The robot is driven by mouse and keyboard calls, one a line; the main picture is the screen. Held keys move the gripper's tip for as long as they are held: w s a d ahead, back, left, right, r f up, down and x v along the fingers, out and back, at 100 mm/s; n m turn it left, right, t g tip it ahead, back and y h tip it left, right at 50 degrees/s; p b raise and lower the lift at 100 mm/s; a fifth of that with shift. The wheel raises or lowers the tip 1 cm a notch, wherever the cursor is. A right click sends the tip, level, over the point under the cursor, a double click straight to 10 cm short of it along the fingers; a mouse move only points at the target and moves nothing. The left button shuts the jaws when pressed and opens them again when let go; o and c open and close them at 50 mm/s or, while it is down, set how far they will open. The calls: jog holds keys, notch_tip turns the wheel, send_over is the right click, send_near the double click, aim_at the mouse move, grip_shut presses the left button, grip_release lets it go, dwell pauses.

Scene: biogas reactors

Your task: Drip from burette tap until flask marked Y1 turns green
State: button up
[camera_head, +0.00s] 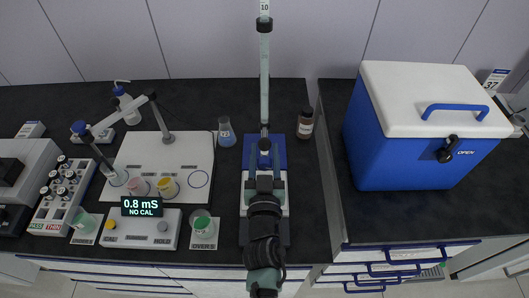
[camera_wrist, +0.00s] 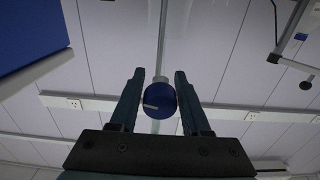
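The burette (camera_head: 264,85) stands upright at the centre of the dark bench, above a blue base plate (camera_head: 280,150). Its blue tap (camera_wrist: 159,100) is centred between my fingers in the wrist view, with a pale mark on its face. My gripper (camera_head: 264,172) is in front of the burette in the head view; its fingers (camera_wrist: 159,74) are apart on either side of the tap. Contact with the tap is not clear. A small flask with blue liquid (camera_head: 226,132) stands left of the burette; its label is too small to read surely. No flask under the burette shows; my arm covers that spot.
A brown bottle (camera_head: 305,125) stands close right of the burette. A blue cooler (camera_head: 410,145) fills the right bench. Left are a white board (camera_head: 150,150) with cups, a meter (camera_head: 140,228) reading 0.8 mS, a vial rack (camera_head: 62,195) and a green-filled vessel (camera_head: 202,224) on the OVERS pad.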

grip_shut()
jog(key=shift+n, duration=1.4)
jog(key=shift+o, duration=2.3)
grip_release()
jog(key=shift+s, duration=0.1)
jog(key=s+p, duration=0.1)
jog(key=s, duration=1.1)
jog(key=shift+s, duration=0.4)
